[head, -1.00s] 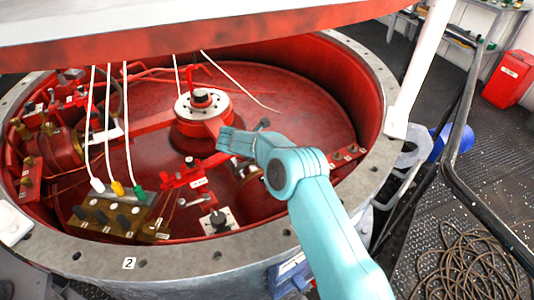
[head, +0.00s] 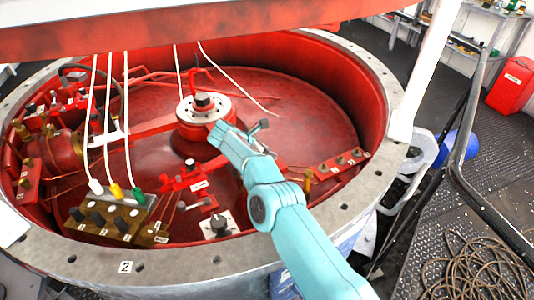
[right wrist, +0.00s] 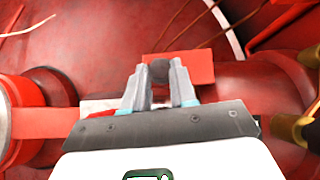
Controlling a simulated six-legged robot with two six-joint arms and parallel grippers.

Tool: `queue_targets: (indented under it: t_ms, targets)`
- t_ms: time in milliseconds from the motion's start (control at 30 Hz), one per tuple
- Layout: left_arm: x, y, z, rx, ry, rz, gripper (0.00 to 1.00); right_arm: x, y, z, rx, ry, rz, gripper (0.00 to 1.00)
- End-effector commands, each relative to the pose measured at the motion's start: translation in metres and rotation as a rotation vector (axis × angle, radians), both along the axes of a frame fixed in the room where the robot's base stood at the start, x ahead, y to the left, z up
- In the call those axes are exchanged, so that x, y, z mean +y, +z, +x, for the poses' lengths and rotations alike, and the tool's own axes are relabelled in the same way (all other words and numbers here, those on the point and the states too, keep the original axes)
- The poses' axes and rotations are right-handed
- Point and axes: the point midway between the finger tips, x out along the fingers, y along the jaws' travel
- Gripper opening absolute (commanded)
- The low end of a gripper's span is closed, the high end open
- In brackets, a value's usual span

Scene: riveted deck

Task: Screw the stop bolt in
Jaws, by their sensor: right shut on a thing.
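My right gripper (head: 216,131) is at the end of the teal arm, in front of the central hub in the head view. In the right wrist view its two grey fingers (right wrist: 160,88) are shut on a small dark grey round piece, which I take to be the stop bolt (right wrist: 160,70). A red block (right wrist: 190,66) shows just behind the fingertips. In the head view the bolt is too small or hidden to make out, so I cannot tell how deep it sits. My left gripper is not in view.
The red hub (head: 203,108) with its pale ring stands close to my right gripper. A valve block (head: 118,215) with white, yellow and green plugs sits at the lower left. The grey flange rim (head: 180,262) surrounds the red pit. A red beam (head: 190,38) crosses above.

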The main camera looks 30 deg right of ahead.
Motion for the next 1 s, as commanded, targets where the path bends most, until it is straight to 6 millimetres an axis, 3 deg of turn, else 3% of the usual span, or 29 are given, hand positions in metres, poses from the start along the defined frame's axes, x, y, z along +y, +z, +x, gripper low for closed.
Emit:
queue_targets:
  t_ms: [200, 233, 300, 667, 867, 1000]
  targets:
    - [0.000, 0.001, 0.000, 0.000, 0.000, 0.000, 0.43, -0.002, 0.005, 0.001, -0.011, -0.001, -0.006, 0.00]
    - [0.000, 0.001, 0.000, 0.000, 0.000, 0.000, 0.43, -0.002, 0.005, 0.001, -0.011, -0.001, -0.006, 0.29]
    - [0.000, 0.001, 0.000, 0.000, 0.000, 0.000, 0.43, -0.002, 0.005, 0.001, -0.011, -0.001, -0.006, 0.52]
    - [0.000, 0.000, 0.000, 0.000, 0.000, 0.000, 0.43, 0.002, 0.005, 0.001, -0.004, 0.000, -0.001, 0.52]
    - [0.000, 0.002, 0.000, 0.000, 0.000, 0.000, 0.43, 0.029, 0.031, 0.001, -0.006, 0.004, -0.001, 0.52]
    - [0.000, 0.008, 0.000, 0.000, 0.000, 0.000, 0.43, 0.056, 0.060, 0.001, -0.009, 0.003, -0.002, 0.52]
